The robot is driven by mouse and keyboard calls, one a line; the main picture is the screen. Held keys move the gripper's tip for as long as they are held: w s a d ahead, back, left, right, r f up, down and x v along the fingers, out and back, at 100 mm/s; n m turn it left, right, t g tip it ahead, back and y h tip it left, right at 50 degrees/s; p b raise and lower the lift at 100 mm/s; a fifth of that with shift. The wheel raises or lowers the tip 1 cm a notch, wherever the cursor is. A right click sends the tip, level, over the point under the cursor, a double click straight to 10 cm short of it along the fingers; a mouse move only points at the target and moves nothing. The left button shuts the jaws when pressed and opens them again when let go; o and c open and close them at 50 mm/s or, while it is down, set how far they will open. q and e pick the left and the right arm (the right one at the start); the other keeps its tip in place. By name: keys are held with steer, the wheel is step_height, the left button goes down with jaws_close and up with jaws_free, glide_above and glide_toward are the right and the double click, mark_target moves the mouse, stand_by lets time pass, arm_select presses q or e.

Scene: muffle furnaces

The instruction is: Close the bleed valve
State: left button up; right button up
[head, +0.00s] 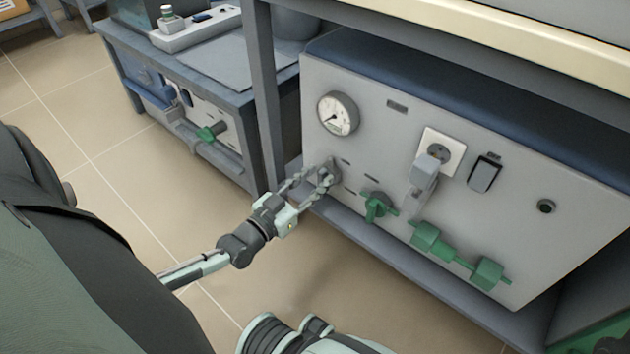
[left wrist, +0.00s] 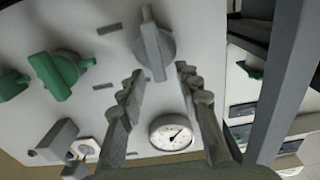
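A light grey panel (head: 390,150) carries a grey knob with a bar-shaped handle (left wrist: 152,48), below the round gauge (head: 338,114). In the head view my fingers partly hide this knob. My left gripper (head: 315,181) is at the panel's left end; in the left wrist view its fingers (left wrist: 160,73) are spread, with the knob in line with the gap between their tips. Contact cannot be told. A green valve handle (head: 377,207) is to the right of the knob, with more green fittings (head: 434,240) beyond. No readable label shows which is the bleed valve. My right gripper is not in view.
A socket with a grey plug (head: 427,168) and a dark switch (head: 484,173) are on the panel. A shelf edge (head: 400,262) runs below it, and a table post (head: 267,110) stands left of it. Another bench with a green valve (head: 212,131) is further left.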

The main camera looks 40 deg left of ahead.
arm_select(q)
steer(key=shift+c, duration=0.3)
jaws_close()
steer(key=n+p, duration=0.1)
steer(key=n, duration=0.2)
steer(key=shift+w+a+p, duration=0.1)
steer(key=shift+a+p, duration=0.25)
steer(key=shift+a, duration=0.05)
steer(key=n, duration=0.4)
steer(key=shift+a+f+p, duration=0.25)
steer(key=shift+a+p, duration=0.1)
steer(key=shift+p, duration=0.05)
steer(key=shift+a+f+n+b, duration=0.15)
steer(key=shift+f+n, duration=0.2)
steer(key=shift+n, duration=1.45)
steer(key=shift+a+f+n+b, duration=0.2)
steer(key=shift+f+n, duration=0.2)
steer(key=shift+n, duration=1.4)
steer(key=shift+a+f+n+b, duration=0.15)
steer(key=shift+f+n, duration=0.2)
steer(key=shift+n, duration=1.45)
